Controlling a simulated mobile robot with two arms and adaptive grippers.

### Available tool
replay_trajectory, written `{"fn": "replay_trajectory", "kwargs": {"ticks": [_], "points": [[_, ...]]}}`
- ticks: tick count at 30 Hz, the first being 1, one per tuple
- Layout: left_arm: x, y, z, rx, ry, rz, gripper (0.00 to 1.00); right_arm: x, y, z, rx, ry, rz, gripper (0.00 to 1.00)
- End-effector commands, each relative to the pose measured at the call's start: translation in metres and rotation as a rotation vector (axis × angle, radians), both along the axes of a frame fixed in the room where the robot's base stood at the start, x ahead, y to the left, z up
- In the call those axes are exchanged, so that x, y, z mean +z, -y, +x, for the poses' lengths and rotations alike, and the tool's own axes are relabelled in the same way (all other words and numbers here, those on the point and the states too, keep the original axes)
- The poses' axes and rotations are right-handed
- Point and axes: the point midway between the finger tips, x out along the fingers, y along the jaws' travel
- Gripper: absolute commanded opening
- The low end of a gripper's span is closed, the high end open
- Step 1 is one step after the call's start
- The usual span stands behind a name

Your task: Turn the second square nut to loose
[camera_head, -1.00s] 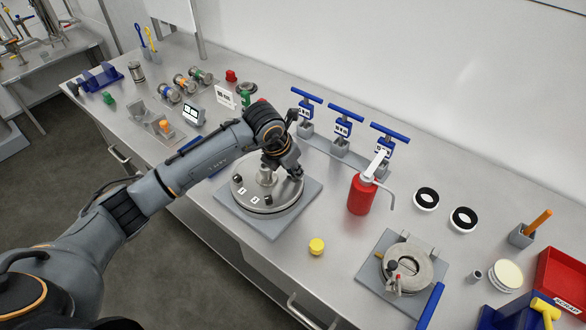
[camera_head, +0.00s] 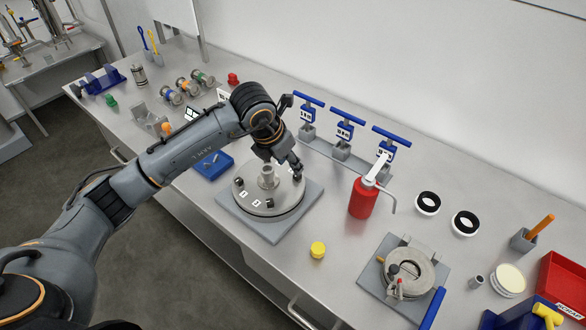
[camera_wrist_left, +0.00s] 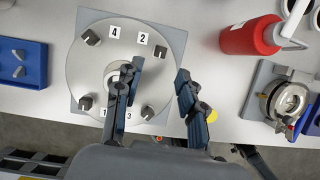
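A round grey flange lid (camera_head: 250,205) with a central post lies on a square base plate (camera_head: 262,228). In the left wrist view the lid (camera_wrist_left: 75,70) carries small dark square nuts near its rim, with labels 1 to 4. The nut nearest label 2 (camera_wrist_left: 160,52) is at the upper right. My left gripper (camera_wrist_left: 158,70) is open, its fingertips apart on either side of the space just short of that nut; contact is not visible. My right gripper is not in view.
A red bottle (camera_head: 362,198) stands right of the lid, and blue-handled valves (camera_head: 344,130) stand behind. A yellow cap (camera_head: 318,250) and a clamped round vessel (camera_head: 405,270) are at the front right. A blue tray (camera_head: 212,165) lies left of the lid.

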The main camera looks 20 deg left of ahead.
Motion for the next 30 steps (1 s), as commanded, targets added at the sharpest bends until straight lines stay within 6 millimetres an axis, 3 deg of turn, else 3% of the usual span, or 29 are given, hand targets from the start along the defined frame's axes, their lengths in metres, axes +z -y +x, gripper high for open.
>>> {"fn": "replay_trajectory", "kwargs": {"ticks": [3,10,26,30], "points": [[0.023,-0.004,-0.008,-0.001,0.004,0.002,0.40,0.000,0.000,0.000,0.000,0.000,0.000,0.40],[0.049,-0.008,-0.018,0.000,0.002,0.002,0.40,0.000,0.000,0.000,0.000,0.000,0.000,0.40],[0.052,-0.009,-0.020,0.000,-0.001,0.000,0.40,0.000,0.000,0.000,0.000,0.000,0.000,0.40],[0.048,0.008,-0.024,-0.033,-0.002,-0.057,0.40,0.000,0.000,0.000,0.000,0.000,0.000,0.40]]}}
